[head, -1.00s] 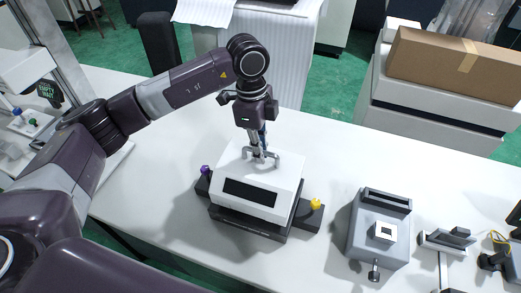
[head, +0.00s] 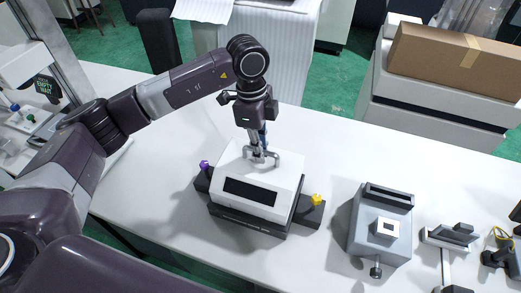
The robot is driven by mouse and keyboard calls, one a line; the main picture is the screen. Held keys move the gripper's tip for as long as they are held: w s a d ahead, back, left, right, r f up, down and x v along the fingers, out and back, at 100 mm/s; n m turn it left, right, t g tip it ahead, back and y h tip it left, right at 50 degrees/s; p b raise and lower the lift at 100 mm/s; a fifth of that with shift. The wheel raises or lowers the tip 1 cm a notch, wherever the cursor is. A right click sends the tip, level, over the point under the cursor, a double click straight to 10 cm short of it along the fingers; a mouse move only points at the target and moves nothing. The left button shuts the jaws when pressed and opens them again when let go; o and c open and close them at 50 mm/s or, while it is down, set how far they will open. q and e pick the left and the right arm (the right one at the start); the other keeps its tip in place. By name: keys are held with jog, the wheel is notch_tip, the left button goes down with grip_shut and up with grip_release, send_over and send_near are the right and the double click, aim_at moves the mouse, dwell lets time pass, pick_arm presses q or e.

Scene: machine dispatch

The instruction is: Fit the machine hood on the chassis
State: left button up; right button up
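The white machine hood (head: 272,205) with a black window in its front stands over the dark chassis (head: 246,223) on the white table. It looks level and lined up with the chassis; I cannot tell whether it is fully seated. A purple knob (head: 204,165) shows at the chassis's left side and a yellow knob (head: 317,200) at its right side. My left gripper (head: 262,158) points down from above at the handle (head: 276,157) on top of the hood. Its fingers are at the handle and look closed on it. My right gripper is not in view.
A grey fixture (head: 372,239) with a square white piece stands right of the chassis. Further right are a small clamp-like device (head: 450,238) and dark parts with a yellow cable. A cardboard box (head: 455,65) is at the back right. The table behind the fixture is clear.

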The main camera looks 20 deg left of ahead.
pick_arm(q)
jog(key=o, duration=0.4)
jog(key=shift+o, duration=0.2)
jog(key=shift+s+f, duration=0.1)
notch_tip(320, 180, up, 12)
jog(key=a, duration=0.1)
jog(key=shift+w+a, duration=0.2)
jog(key=shift+w, duration=0.15)
